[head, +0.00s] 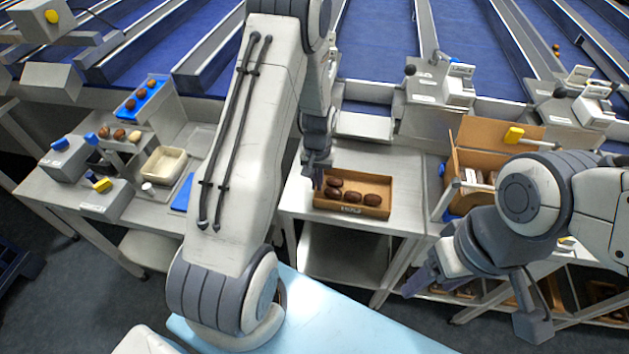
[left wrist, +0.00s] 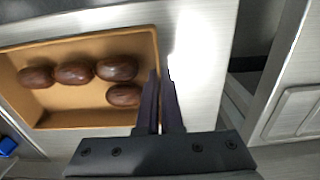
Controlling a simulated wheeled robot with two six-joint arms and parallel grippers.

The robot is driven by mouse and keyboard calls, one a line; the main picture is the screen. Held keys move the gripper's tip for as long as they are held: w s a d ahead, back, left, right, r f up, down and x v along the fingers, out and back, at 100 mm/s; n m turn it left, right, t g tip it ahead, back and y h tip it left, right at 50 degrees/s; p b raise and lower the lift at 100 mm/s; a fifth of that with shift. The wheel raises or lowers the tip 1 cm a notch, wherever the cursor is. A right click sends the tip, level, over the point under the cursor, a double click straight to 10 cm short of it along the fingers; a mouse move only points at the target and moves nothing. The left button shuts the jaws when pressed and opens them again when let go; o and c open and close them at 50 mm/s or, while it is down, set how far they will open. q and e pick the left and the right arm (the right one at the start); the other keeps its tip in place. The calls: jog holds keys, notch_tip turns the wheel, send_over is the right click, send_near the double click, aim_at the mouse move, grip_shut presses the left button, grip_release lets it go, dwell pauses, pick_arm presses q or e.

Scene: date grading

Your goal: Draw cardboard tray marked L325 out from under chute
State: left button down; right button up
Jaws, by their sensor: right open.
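The brown cardboard tray (head: 377,211) lies on a light table below the end of a chute (head: 364,126). It holds several dark dates (head: 350,199), and the small label on its near wall is too small to read surely. My left gripper (head: 318,180) reaches down at the tray's left end. In the left wrist view its two fingers (left wrist: 162,95) are close together, one on each side of the tray's end wall (left wrist: 156,45), and look shut on it. My right gripper (head: 422,278) is open and empty, away from the tray, in front of the tables.
An open cardboard box (head: 483,133) stands right of the tray's table. A grading station with a cream dish (head: 164,165) stands to the left. The table in front of the tray is clear. Low shelves with boxes are at the lower right.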

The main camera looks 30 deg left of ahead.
pick_arm(q)
jog(key=c, duration=1)
grip_release()
jog(key=shift+d, duration=0.1)
notch_tip(320, 180, up, 10)
jog(key=b, duration=0.1)
jog(key=shift+r+b, duration=0.25)
jog(key=shift+b, duration=0.05)
jog(key=s+d+r+m, duration=0.3)
jog(key=d+r, duration=0.2)
jog(key=d, duration=0.5)
jog(key=s+d+r+m, duration=0.2)
jog(key=s+d, duration=0.1)
jog(key=s, duration=0.4)
jog(key=s+d+r+m, duration=0.2)
jog(key=s+d+m, duration=0.1)
jog(key=s, duration=0.4)
jog(key=s+d+r+m+h, duration=0.1)
jog(key=s+d+r+m, duration=0.1)
jog(key=s+d, duration=0.3)
jog(key=shift+s+d+m, duration=0.25)
jog(key=shift+s+m, duration=0.15)
jog(key=shift+s, duration=0.65)
